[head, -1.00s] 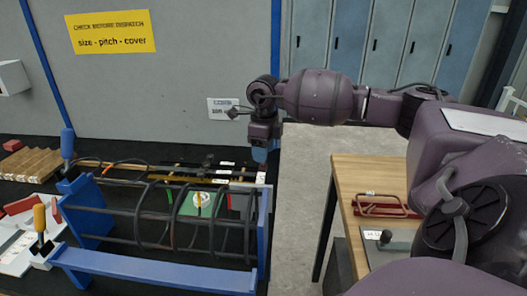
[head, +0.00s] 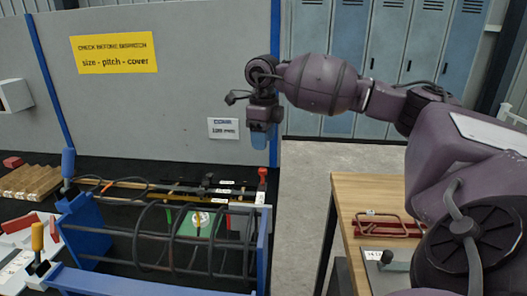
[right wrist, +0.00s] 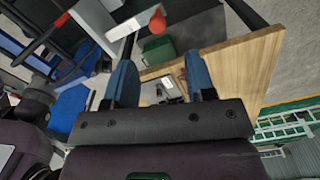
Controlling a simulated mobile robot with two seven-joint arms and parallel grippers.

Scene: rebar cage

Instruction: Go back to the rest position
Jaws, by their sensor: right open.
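My right gripper (head: 262,138) hangs in the air above the right end of the blue rebar stand, with its fingers pointing down. In the right wrist view its two blue fingers (right wrist: 163,84) are apart with nothing between them. The rebar cage (head: 185,240), dark bars with ring-shaped ties, lies in the blue stand (head: 262,240) on the black bench, clear of the gripper. My left gripper does not show in the head view.
A wooden table (head: 345,185) at the right carries a red rack (head: 385,226) holding bent bars. Wood blocks (head: 32,181) lie at the far left of the bench. A grey partition with a yellow sign (head: 114,52) stands behind. Grey floor is free between bench and table.

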